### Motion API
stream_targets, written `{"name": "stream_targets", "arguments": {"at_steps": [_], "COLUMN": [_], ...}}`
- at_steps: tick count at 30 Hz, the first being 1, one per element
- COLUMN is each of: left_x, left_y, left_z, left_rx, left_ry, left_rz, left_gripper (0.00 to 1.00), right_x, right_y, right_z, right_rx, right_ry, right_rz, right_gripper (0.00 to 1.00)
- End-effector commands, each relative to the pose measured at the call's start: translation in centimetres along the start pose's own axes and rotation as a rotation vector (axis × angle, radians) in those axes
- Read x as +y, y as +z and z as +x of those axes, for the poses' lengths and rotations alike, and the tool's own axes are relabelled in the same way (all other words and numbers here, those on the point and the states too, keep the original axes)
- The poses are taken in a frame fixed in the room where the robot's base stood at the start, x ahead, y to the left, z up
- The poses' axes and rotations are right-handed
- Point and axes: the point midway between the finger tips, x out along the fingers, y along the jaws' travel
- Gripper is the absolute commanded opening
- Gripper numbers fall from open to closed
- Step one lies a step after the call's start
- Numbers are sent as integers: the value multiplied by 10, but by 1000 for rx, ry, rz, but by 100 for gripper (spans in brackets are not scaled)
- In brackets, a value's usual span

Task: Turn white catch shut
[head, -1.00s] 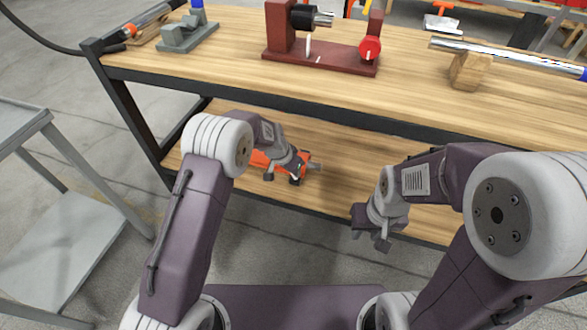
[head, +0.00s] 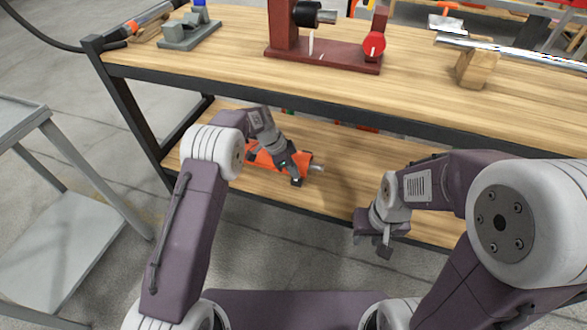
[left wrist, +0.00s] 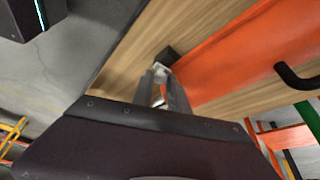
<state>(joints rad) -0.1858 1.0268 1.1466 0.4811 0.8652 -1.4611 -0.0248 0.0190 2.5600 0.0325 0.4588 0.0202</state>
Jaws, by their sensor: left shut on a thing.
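An orange case (head: 262,160) lies on the lower wooden shelf; it also fills the upper right of the left wrist view (left wrist: 235,65), with a black handle (left wrist: 298,78). My left gripper (head: 297,179) is at the case's near right part in the head view. In the left wrist view its fingers (left wrist: 160,76) are closed together on a small white piece, the white catch (left wrist: 160,69), beside a dark block at the case's edge. The fingers hide most of the catch. My right gripper (head: 385,248) hangs in front of the shelf edge, away from the case; its opening is unclear.
The upper bench top (head: 230,62) passes above and behind the left gripper. It carries a dark red fixture (head: 325,60), a grey block (head: 190,32) and a wooden V-block (head: 477,68) under a metal rod. A grey cart (head: 60,230) stands at the left.

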Motion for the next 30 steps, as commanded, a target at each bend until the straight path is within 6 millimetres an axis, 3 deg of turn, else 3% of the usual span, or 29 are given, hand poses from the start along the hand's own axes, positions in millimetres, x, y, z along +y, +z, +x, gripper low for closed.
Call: {"name": "stream_targets", "arguments": {"at_steps": [17, 18, 19, 30], "left_x": [0, 0, 0, 0], "left_y": [2, 2, 2, 0], "left_z": [1, 1, 1, 0], "left_rx": [-4, -4, -4, -1], "left_ry": [12, 12, 12, 10], "left_rz": [23, 23, 23, 23], "left_gripper": [0, 31, 39, 41], "right_x": [0, 0, 0, 0], "right_y": [0, 0, 0, 0], "right_z": [-1, -1, -1, -1], "right_rx": [0, 0, 0, 0], "right_ry": [0, 0, 0, 0], "right_rz": [0, 0, 0, 0], "right_gripper": [32, 32, 32, 32]}}
